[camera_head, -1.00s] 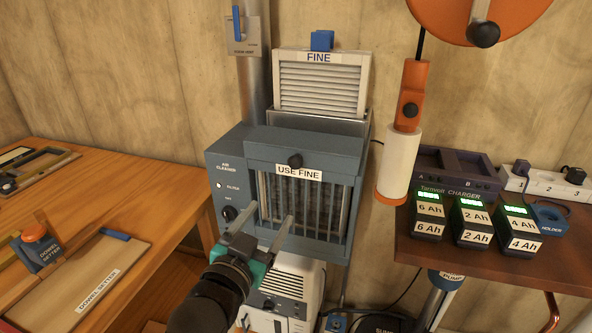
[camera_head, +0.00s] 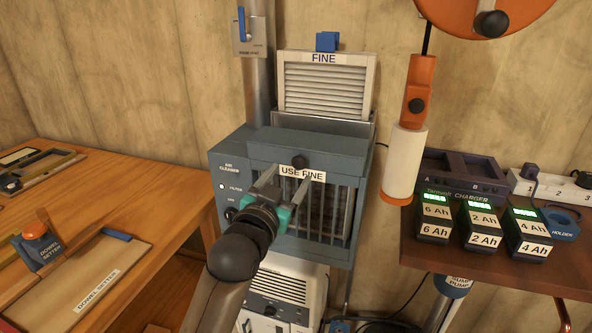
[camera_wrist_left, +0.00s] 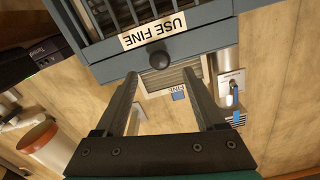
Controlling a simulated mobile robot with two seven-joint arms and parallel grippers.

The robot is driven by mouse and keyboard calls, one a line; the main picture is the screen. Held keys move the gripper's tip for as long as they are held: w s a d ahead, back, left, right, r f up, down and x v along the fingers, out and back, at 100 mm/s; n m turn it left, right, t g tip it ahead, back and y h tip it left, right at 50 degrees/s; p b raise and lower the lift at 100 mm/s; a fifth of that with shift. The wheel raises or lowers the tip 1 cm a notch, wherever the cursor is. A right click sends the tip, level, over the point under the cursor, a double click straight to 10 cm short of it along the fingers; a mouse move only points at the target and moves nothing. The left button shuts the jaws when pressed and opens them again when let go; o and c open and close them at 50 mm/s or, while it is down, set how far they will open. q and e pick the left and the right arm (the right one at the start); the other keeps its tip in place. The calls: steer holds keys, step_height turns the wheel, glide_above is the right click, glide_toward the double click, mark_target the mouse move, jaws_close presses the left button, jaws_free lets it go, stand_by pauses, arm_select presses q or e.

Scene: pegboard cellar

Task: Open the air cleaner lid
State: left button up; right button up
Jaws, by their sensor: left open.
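The air cleaner (camera_head: 238,165) is a blue-grey box with a barred front and a "USE FINE" label (camera_head: 302,173). Its lid (camera_head: 335,150) looks closed, with a round black knob (camera_head: 299,162) at the front. My left gripper (camera_head: 284,179) is open and empty in front of the label, just below the knob. In the left wrist view the knob (camera_wrist_left: 159,60) appears just beyond the gap between the open fingertips (camera_wrist_left: 160,74), apparently not gripped. Whether a finger touches the front is unclear. My right gripper is not in view.
A white "FINE" filter (camera_head: 325,88) stands in a holder behind the cleaner. A metal pipe (camera_head: 258,90) rises at its left. A paper-like white roll (camera_head: 405,160) hangs to the right, above a shelf with a battery charger (camera_head: 455,170). A wooden bench (camera_head: 150,190) is on the left.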

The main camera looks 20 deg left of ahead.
mark_target(298, 164)
arm_select(q)
steer(key=w, duration=0.3)
steer(key=shift+w+b, duration=0.35)
steer(key=shift+b, duration=0.05)
steer(key=shift+w+d, duration=0.1)
steer(key=shift+w, duration=0.7)
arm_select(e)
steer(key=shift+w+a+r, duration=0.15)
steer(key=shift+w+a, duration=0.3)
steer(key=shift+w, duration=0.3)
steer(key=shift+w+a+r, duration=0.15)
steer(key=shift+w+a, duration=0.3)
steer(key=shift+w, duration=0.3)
arm_select(q)
jaws_close()
